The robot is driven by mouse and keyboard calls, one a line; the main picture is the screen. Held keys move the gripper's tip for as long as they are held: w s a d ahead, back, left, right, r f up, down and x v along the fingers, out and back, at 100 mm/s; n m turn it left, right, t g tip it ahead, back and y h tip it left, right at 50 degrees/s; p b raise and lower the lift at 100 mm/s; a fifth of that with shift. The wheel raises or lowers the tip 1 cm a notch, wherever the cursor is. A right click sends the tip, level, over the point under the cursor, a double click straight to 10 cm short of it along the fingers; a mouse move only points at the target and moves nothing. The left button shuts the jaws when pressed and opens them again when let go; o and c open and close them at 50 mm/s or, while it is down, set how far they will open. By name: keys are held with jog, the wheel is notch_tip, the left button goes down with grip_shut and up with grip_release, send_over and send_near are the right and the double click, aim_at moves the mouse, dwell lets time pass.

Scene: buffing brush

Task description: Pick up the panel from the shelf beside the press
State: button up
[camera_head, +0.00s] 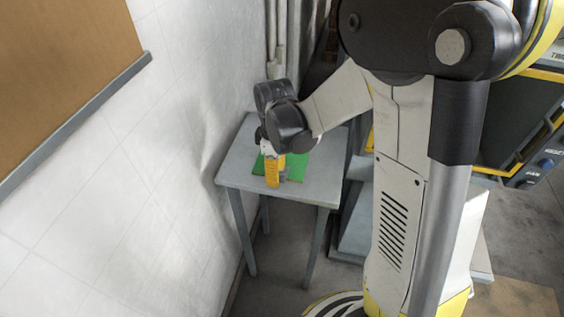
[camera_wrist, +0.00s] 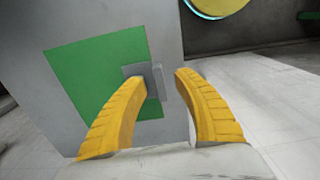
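The panel is a flat green sheet (camera_head: 297,166) lying on a small grey table or shelf (camera_head: 320,185). In the wrist view the green panel (camera_wrist: 90,75) carries a grey square plate with an upright grey handle (camera_wrist: 157,82). My gripper (camera_head: 273,182) is over the panel in the head view. In the wrist view its two yellow fingers (camera_wrist: 158,72) are apart, with the handle appearing between their tips and a gap on each side. I cannot tell whether the fingers are low enough to surround it. My arm and fingers hide part of the panel.
A white tiled wall (camera_head: 140,180) runs close along the table's left side. Pipes (camera_head: 277,40) rise behind the table. A dark machine with yellow edging (camera_head: 520,110) stands at the right. A yellow round shape (camera_wrist: 218,5) shows at the top of the wrist view.

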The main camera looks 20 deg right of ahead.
grip_shut()
